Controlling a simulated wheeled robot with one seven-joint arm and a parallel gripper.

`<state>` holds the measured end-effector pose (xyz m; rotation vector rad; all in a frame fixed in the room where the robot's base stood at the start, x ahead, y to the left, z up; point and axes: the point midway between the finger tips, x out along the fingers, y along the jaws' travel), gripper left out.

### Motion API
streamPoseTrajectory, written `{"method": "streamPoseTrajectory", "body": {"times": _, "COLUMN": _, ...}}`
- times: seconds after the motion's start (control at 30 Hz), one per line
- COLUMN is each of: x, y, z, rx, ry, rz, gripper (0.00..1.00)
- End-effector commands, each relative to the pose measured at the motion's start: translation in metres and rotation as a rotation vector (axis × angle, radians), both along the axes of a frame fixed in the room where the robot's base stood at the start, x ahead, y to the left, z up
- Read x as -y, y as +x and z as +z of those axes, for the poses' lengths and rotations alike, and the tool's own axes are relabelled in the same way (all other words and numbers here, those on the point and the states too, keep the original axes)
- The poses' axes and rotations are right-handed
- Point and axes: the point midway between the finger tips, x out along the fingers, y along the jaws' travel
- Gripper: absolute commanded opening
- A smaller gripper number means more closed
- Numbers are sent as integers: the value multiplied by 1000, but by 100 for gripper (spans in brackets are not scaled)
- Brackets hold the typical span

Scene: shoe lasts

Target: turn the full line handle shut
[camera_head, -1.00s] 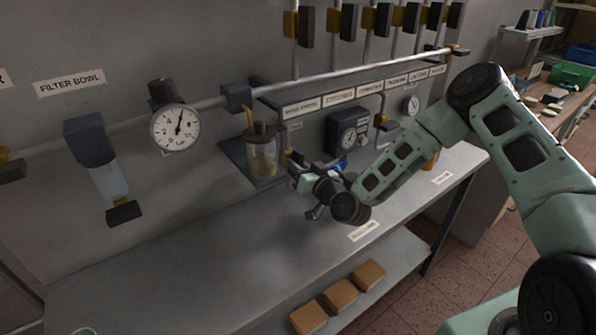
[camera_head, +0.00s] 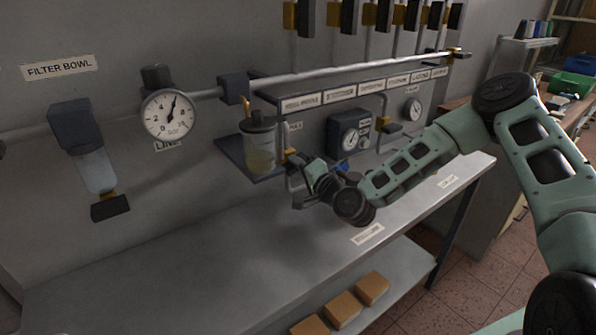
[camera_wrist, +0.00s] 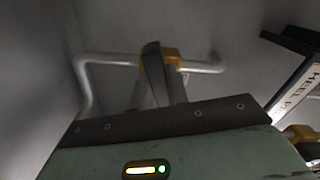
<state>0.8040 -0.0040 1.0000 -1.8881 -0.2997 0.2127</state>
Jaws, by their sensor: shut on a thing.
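In the wrist view, a pipe carries a small yellow valve body (camera_wrist: 173,57) with a dark handle (camera_wrist: 151,66) on it. The fingers of my gripper (camera_wrist: 157,88) close around this handle, and they hide its lower part. In the head view my gripper (camera_head: 302,180) is low against the wall, just right of the glass jar, at a yellow valve (camera_head: 290,155). The handle there is mostly hidden by the gripper and is too small to make out. I cannot read a label naming it the full line.
A jar (camera_head: 258,145) hangs left of my gripper, and a dial box (camera_head: 348,132) is to its right. A gauge (camera_head: 168,114) and filter bowl (camera_head: 95,168) are further left. The grey bench top (camera_head: 180,255) below is largely clear.

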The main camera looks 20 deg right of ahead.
Motion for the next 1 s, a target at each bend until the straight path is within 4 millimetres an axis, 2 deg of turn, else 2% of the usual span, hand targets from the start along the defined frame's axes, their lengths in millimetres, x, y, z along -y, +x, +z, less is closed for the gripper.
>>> {"method": "streamPoseTrajectory", "body": {"times": 0.4, "x": 1, "y": 0, "z": -2, "rx": -85, "ry": 260, "rz": -2, "gripper": 0}}
{"method": "streamPoseTrajectory", "body": {"times": 1.0, "x": 1, "y": 0, "z": -2, "rx": -111, "ry": 335, "rz": -3, "gripper": 0}}
